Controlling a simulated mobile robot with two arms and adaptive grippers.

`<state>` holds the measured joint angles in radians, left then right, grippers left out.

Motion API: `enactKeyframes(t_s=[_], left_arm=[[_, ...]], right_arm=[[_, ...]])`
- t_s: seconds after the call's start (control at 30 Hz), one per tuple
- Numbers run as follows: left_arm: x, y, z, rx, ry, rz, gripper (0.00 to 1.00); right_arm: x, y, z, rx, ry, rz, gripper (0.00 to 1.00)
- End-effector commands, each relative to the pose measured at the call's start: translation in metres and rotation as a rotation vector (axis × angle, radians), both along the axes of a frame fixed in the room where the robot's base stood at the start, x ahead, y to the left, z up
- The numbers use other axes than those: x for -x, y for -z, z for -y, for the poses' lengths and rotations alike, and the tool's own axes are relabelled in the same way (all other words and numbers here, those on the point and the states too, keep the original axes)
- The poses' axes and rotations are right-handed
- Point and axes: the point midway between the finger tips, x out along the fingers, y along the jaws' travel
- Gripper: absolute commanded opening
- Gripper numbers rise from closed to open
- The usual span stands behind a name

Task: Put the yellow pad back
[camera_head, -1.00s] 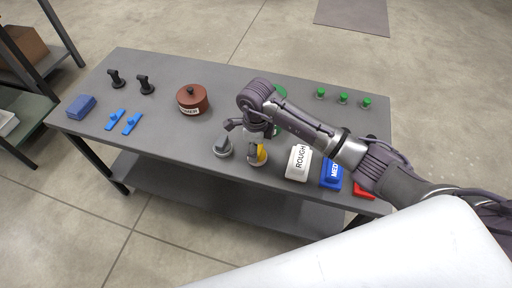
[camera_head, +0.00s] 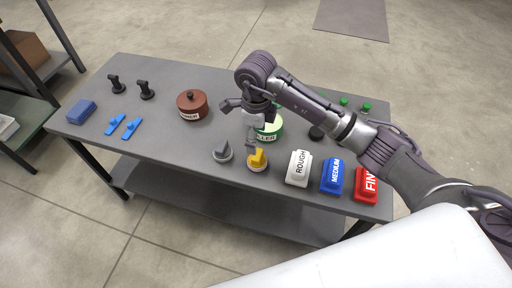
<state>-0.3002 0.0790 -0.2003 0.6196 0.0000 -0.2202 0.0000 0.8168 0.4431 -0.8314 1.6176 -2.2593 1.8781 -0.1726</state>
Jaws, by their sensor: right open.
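The yellow pad (camera_head: 257,157) stands on a small round pale base near the front edge of the grey table, beside a similar grey pad (camera_head: 222,151). My right gripper (camera_head: 246,128) is open and empty, above and just behind the yellow pad. It appears apart from the pad. My left gripper is not in view.
Right of the yellow pad lie a white ROUGH block (camera_head: 298,168), a blue MEDIUM block (camera_head: 333,176) and a red block (camera_head: 367,184). A green labelled container (camera_head: 269,131) is partly behind my gripper. The table's (camera_head: 165,150) left-front area is clear.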

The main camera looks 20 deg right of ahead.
Motion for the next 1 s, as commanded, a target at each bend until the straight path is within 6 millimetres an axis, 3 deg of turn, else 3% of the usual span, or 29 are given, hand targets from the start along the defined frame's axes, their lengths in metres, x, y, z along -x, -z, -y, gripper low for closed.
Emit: enactKeyframes(t_s=[0.1,0.3,0.83,0.93,1.0], left_arm=[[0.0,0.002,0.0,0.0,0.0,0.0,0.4],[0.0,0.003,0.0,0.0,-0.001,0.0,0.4],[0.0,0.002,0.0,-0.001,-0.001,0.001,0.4],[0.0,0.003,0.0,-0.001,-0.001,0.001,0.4],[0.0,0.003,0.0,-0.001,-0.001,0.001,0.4]], right_arm=[[-0.001,-0.02,0.0,0.0,-0.001,0.004,0.76],[0.0,-0.037,0.0,-0.001,-0.001,0.001,0.76],[0.0,-0.038,-0.001,-0.003,-0.001,-0.001,0.76],[0.004,-0.034,-0.014,-0.059,-0.014,-0.001,0.76],[0.011,-0.029,-0.038,-0.166,-0.034,-0.004,0.76]])
